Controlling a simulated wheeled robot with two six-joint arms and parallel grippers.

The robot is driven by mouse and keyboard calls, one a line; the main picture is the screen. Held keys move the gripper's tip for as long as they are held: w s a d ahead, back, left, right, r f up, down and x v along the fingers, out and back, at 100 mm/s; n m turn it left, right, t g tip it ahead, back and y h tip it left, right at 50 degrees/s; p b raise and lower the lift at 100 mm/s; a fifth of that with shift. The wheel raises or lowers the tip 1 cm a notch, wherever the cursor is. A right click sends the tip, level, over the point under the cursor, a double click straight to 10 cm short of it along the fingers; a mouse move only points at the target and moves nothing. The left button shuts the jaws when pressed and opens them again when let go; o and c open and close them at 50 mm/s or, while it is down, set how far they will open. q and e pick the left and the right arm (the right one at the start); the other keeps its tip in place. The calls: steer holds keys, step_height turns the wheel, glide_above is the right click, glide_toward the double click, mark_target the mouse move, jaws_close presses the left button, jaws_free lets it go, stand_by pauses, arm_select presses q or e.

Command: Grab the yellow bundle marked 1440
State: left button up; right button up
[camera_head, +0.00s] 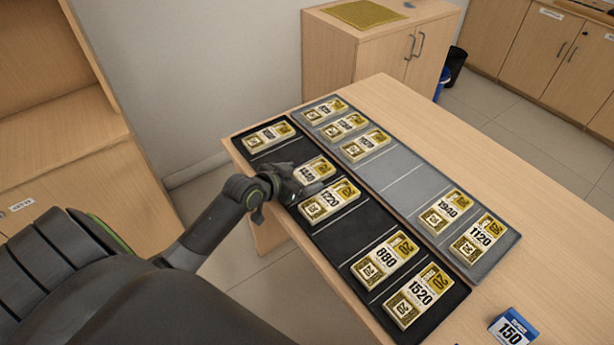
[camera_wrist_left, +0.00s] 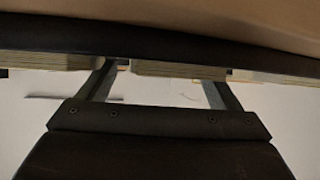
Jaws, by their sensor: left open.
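The yellow bundle partly behind my left gripper (camera_head: 296,186) lies on the black mat; its label seems to read 1440 (camera_head: 316,168), though it is partly covered. The gripper is open at the bundle's near left side. In the left wrist view, the open fingers (camera_wrist_left: 158,84) point at the edges of bundles on the dark mat. One bundle edge (camera_wrist_left: 175,70) shows mostly between the fingers. I cannot tell whether they touch it. My right gripper is not in view.
A bundle marked 1220 (camera_head: 329,201) sits close beside it. Bundles marked 880 (camera_head: 387,258) and 1520 (camera_head: 419,295) lie farther down the black mat (camera_head: 345,238). The grey mat (camera_head: 396,177) holds several more, one marked 1120 (camera_head: 480,238). A blue 150 pack (camera_head: 513,328) is on the counter.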

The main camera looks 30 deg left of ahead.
arm_select(q)
steer(key=shift+w, duration=0.2)
steer(key=c, duration=1.2)
